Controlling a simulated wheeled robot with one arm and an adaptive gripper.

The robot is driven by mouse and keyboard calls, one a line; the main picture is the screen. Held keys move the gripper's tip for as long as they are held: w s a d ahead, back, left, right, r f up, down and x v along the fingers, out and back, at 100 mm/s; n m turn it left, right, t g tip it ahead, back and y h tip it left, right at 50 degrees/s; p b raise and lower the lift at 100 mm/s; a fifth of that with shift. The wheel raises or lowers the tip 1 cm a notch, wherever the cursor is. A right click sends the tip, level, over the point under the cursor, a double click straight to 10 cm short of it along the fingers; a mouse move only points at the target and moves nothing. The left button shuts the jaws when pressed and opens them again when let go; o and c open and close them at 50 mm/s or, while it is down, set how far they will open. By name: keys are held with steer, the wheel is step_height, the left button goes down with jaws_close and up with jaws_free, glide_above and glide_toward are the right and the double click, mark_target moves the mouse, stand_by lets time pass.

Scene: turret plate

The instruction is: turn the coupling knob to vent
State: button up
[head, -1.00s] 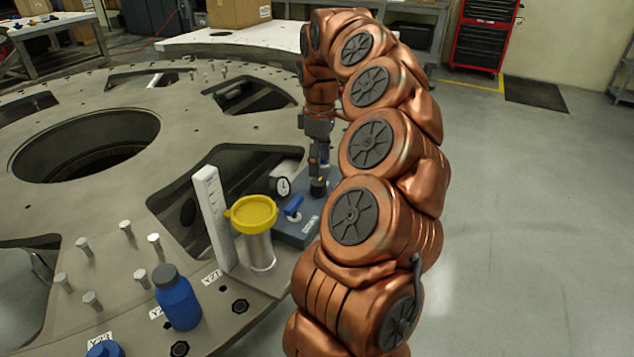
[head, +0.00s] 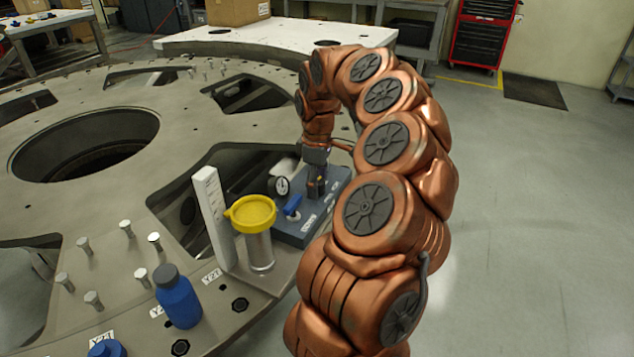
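A blue-grey panel block (head: 336,188) with white lettering lies on the turret plate. On it are a blue lever (head: 292,206) and, at its left edge, a round white-faced gauge (head: 279,186). My gripper (head: 316,192) points down over the middle of the panel, right of the lever. The dark coupling knob is hidden behind or between the fingers, and I cannot tell whether they touch it. The fingers are small and dark here, so their opening is unclear. The lettering is too small to read for the vent mark.
A yellow-topped clear cylinder (head: 260,250) and a tall white upright (head: 213,215) stand left of the panel. A blue bottle (head: 178,300) stands in front. The turret plate (head: 190,125) has large openings and several metal pegs. Floor at right is clear.

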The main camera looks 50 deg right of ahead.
steer(key=c, duration=1)
steer(key=shift+c, duration=0.2)
steer(key=shift+f+m+b, duration=0.15)
steer(key=shift+m+b, duration=0.15)
steer(key=shift+b, duration=0.15)
steer(key=shift+f+m+b, duration=0.15)
steer(key=shift+m+b, duration=0.35)
steer(key=shift+b, duration=0.25)
steer(key=shift+m+b, duration=0.8)
steer(key=shift+b, duration=0.1)
steer(key=m+b, duration=0.3)
steer(key=shift+m+b, duration=0.4)
steer(key=shift+r+m+b, duration=0.25)
steer(key=shift+m+b, duration=0.4)
steer(key=shift+m, duration=0.15)
